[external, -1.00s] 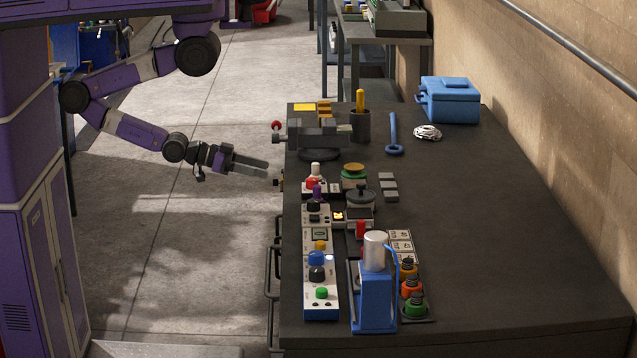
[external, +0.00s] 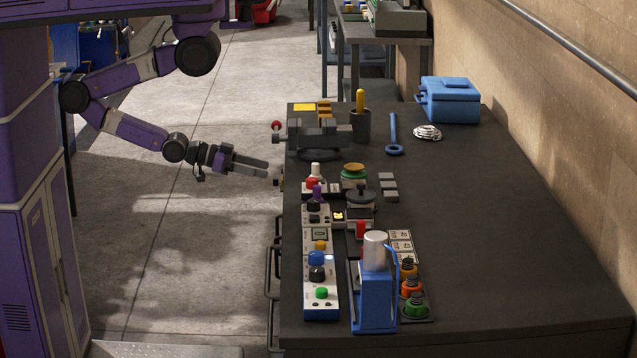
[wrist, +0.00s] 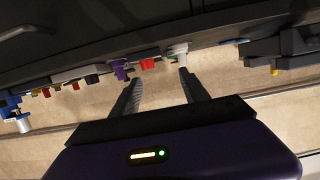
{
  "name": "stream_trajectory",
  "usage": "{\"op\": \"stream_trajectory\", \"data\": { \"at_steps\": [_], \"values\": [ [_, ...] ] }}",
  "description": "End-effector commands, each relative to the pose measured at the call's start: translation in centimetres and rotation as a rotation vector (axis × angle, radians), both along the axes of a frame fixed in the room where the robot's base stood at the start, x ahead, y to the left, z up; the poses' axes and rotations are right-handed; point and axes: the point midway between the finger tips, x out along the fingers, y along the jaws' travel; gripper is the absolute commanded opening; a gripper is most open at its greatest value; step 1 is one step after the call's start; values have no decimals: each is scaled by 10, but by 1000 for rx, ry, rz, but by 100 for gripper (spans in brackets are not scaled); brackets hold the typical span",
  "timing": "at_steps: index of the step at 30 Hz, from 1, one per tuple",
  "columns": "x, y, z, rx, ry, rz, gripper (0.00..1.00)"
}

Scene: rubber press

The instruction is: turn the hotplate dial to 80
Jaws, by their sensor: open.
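A dark lidded pot (external: 361,200) stands at the middle of the bench, with a small lit orange display (external: 338,216) just left of it. White control boxes with coloured knobs line the bench's left edge, among them a black knob (external: 313,206) beside a purple one (external: 317,192). Which knob is the hotplate dial, and its reading, I cannot tell. My gripper (external: 267,168) is open and empty, just left of the bench edge, apart from the boxes. In the wrist view its two fingers (wrist: 161,82) are spread below the purple, red and white knobs.
A grey vise-like device (external: 318,134) with a red-tipped handle stands beyond the knobs. A blue press (external: 374,295) with a silver cylinder stands at the near end. A blue toolbox (external: 449,100) sits at the far right. The bench's right half (external: 510,250) is largely clear.

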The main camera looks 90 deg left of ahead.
Motion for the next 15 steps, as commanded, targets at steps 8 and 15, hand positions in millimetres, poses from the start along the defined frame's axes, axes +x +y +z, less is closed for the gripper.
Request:
{"op": "stream_trajectory", "data": {
  "at_steps": [8, 15],
  "values": [
    [42, -2, 33, -29, -127, 41, 53],
    [126, -34, 104, -182, -378, 55, 53]
  ]
}}
